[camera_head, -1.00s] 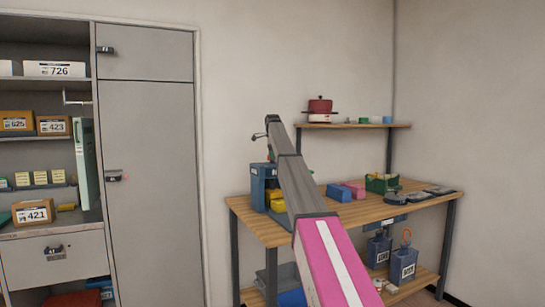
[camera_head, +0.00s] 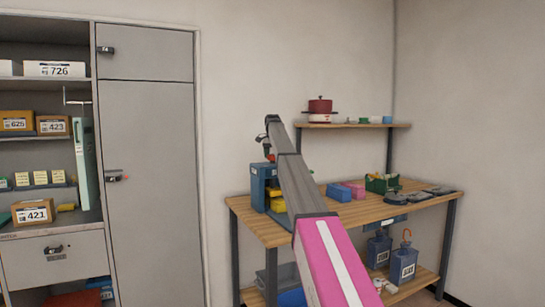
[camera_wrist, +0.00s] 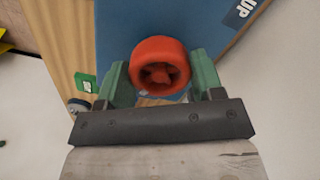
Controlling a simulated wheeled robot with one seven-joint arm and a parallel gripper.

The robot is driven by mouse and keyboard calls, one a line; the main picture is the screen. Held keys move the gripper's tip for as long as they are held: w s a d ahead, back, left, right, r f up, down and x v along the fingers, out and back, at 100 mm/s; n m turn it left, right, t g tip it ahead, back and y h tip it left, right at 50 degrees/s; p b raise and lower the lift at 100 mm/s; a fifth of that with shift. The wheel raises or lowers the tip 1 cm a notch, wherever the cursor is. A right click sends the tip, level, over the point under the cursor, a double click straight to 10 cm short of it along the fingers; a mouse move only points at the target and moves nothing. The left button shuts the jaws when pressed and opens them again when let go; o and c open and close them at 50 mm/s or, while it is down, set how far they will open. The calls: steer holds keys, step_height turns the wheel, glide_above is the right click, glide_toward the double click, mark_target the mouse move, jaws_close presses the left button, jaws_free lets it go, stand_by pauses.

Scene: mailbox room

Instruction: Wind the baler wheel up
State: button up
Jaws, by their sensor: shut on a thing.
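The baler (camera_head: 264,188) is a blue machine on the left part of the wooden workbench, with yellow parts at its front. Its red wheel (camera_wrist: 159,66) sits between the two green fingers of my gripper (camera_wrist: 161,82) in the wrist view. The fingers are shut on the wheel's sides. In the wrist view, the blue baler body (camera_wrist: 165,22) lies beyond the wheel, with an "UP" label (camera_wrist: 244,9) at upper right. In the head view my arm hides part of the baler, and the wheel shows only as a small red bit beside my gripper (camera_head: 267,147).
The workbench (camera_head: 345,213) also holds blue and pink blocks (camera_head: 341,192) and a green crate (camera_head: 382,184). A wall shelf (camera_head: 350,125) with a red pot (camera_head: 320,105) is above. A grey cabinet (camera_head: 150,180) stands at left. A small green item (camera_wrist: 86,82) is near the baler.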

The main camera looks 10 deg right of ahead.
steer(key=n, duration=0.3)
steer(key=shift+n, duration=2.6)
steer(key=o, duration=0.9)
